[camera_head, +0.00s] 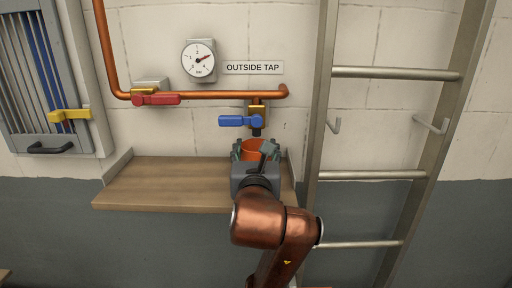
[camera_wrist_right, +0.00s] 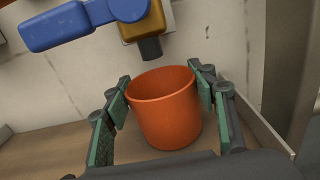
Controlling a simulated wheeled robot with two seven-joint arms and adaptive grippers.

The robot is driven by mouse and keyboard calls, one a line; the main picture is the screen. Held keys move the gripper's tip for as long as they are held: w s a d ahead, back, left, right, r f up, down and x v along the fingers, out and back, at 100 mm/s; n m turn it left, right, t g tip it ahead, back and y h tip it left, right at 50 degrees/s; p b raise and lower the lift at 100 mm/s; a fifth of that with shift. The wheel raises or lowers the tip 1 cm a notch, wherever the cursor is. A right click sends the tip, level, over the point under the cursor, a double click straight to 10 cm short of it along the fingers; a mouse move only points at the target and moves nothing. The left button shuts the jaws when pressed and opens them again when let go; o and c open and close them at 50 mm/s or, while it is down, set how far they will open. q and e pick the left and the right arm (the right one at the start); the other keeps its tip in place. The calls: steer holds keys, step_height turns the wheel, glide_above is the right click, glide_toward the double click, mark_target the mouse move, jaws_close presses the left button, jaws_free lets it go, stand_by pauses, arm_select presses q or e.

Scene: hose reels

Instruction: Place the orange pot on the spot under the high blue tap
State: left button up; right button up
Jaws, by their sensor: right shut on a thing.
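The orange pot (camera_head: 252,147) is between the fingers of my right gripper (camera_head: 256,150), upright, over the right end of the wooden shelf (camera_head: 160,185). In the right wrist view the pot (camera_wrist_right: 166,108) has the finger pads against its sides near the rim, and the gripper (camera_wrist_right: 160,100) is shut on it. The high blue tap (camera_head: 240,121) is on the copper pipe above, its spout just above the pot's rim. The blue handle (camera_wrist_right: 70,25) also shows in the wrist view. I cannot tell whether the pot touches the shelf; the spot is hidden. My left gripper is not in view.
A red-handled valve (camera_head: 155,99) and a gauge (camera_head: 199,60) are on the wall. A metal ladder (camera_head: 385,175) with hooks stands close to the right of the shelf. A barred cabinet (camera_head: 45,90) hangs at left. The shelf's left part is clear.

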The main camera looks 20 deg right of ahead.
steer(key=o, duration=1.3)
steer(key=shift+o, duration=0.2)
steer(key=shift+r, duration=0.1)
steer(key=shift+s+r, duration=0.1)
steer(key=shift+r, duration=0.05)
steer(key=b+v, duration=0.3)
steer(key=v, duration=0.9)
